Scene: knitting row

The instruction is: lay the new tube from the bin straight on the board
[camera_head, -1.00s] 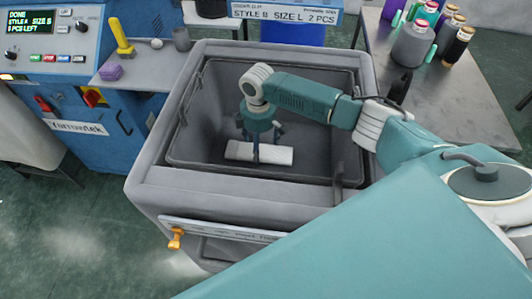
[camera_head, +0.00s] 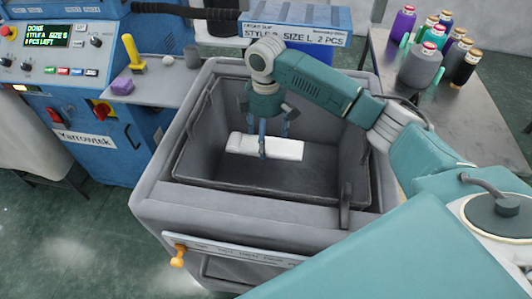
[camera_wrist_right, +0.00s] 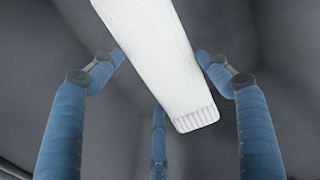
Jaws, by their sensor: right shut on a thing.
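The white knitted tube (camera_head: 265,146) hangs in my right gripper (camera_head: 263,142) inside the grey bin (camera_head: 160,200), above the bin's floor. In the right wrist view the tube (camera_wrist_right: 165,65) runs slantwise between the blue fingers (camera_wrist_right: 158,85), with its ribbed cuff toward the lower right. My right gripper is shut on the tube near its middle. The bin floor below it looks bare. The board is not clearly in view. My left gripper is not in view.
The bin walls stand around my right gripper. A blue machine (camera_head: 85,100) with a shelf holding a yellow tool (camera_head: 133,54) and a purple block (camera_head: 122,86) is at left. A table (camera_head: 490,110) with several thread cones is at right.

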